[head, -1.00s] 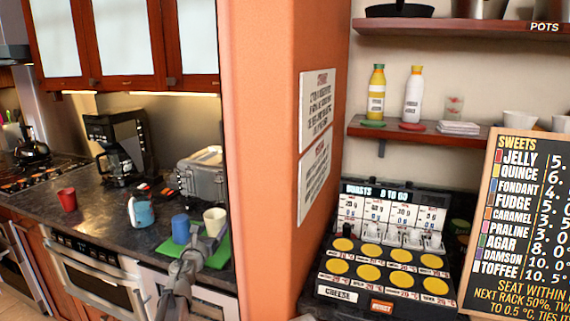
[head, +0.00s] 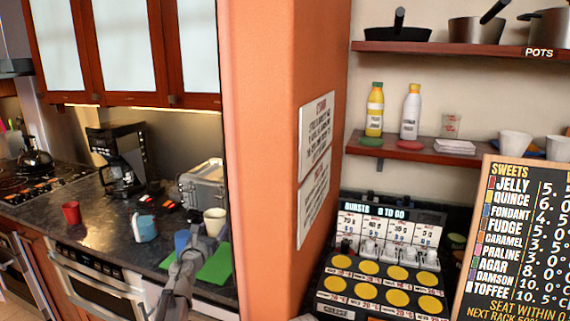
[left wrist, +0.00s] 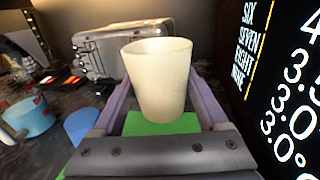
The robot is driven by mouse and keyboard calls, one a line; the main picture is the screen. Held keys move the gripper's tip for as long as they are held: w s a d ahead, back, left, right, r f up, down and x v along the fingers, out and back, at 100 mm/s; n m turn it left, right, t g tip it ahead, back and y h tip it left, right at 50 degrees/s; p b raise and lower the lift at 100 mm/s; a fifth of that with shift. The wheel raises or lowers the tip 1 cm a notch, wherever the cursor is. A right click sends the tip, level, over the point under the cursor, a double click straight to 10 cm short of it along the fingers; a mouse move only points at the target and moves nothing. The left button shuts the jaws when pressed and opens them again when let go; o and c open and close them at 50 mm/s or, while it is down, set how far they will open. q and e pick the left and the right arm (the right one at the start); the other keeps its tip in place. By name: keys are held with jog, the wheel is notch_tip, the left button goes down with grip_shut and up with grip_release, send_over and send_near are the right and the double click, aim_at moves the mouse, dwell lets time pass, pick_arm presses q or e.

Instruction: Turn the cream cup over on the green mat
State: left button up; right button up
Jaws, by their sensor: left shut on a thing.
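The cream cup (head: 215,221) is upright, its open rim facing up. My left gripper (head: 208,241) is shut on it, with one finger on each side. In the left wrist view the cream cup (left wrist: 158,80) stands between the two purple-grey fingers (left wrist: 160,100). The green mat (head: 214,268) lies on the dark counter below and around the gripper, and it also shows under the cup in the left wrist view (left wrist: 150,127). The cup appears raised a little above the mat. My right gripper is in neither view.
A blue cup (head: 181,239) stands close left of the gripper. A blue and white jug (head: 145,229) and a red cup (head: 71,213) are farther left. A grey metal case (head: 202,184) stands behind. An orange pillar (head: 270,160) bounds the counter on the right.

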pick_arm(q)
jog(key=m, duration=0.6)
jog(key=m, duration=0.6)
dwell(0.5)
jog(key=n, duration=0.6)
jog(key=n, duration=0.6)
